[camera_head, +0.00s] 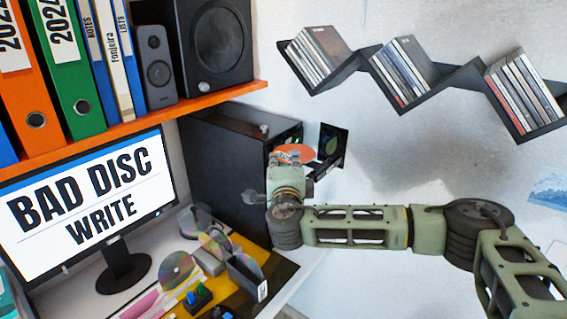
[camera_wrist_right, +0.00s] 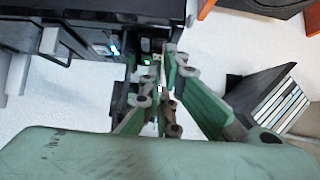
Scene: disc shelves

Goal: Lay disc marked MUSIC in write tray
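An orange disc (camera_head: 295,153) shows at the front of the black computer tower (camera_head: 222,160), just beyond my right gripper (camera_head: 289,172). Its marking is not legible, and I cannot tell whether it lies in a tray or touches the gripper. My right gripper also shows in the right wrist view (camera_wrist_right: 163,88), with its fingers close to the tower front and its small green lights. Whether the fingers are parted or closed is unclear. No word MUSIC is readable anywhere. My left gripper is out of view.
The monitor (camera_head: 92,195) reads "BAD DISC WRITE". Several clear discs (camera_head: 175,270) stand on the desk beside a dark holder (camera_head: 246,277). A black panel with a leaf picture (camera_head: 332,142) is right of the orange disc. Zigzag wall shelves (camera_head: 350,68) hold cases at upper right.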

